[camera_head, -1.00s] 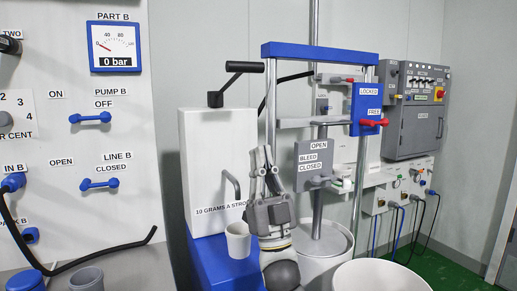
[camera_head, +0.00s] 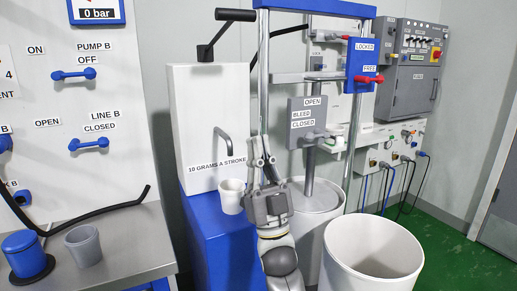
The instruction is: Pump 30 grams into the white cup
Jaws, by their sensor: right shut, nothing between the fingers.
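The white cup (camera_head: 231,197) stands upright on a blue stand (camera_head: 222,245), under the bent grey spout (camera_head: 226,143) of a white pump box (camera_head: 207,115). The box is labelled "10 GRAMS A STROKE". A black crank-like lever (camera_head: 220,35) with a handle rises from its top. My right gripper (camera_head: 263,160) is shut and empty, with its fingers pointing up. It shows just right of the cup and partly in front of the grey drum press. Whether it touches the cup cannot be told. My left gripper is not in view.
A blue-framed press (camera_head: 318,8) with a grey valve panel (camera_head: 307,122) stands behind my gripper. A large open white drum (camera_head: 372,255) is at the front right. A grey cup (camera_head: 84,245) and a blue lidded pot (camera_head: 25,252) stand on the left bench. Green floor is clear at right.

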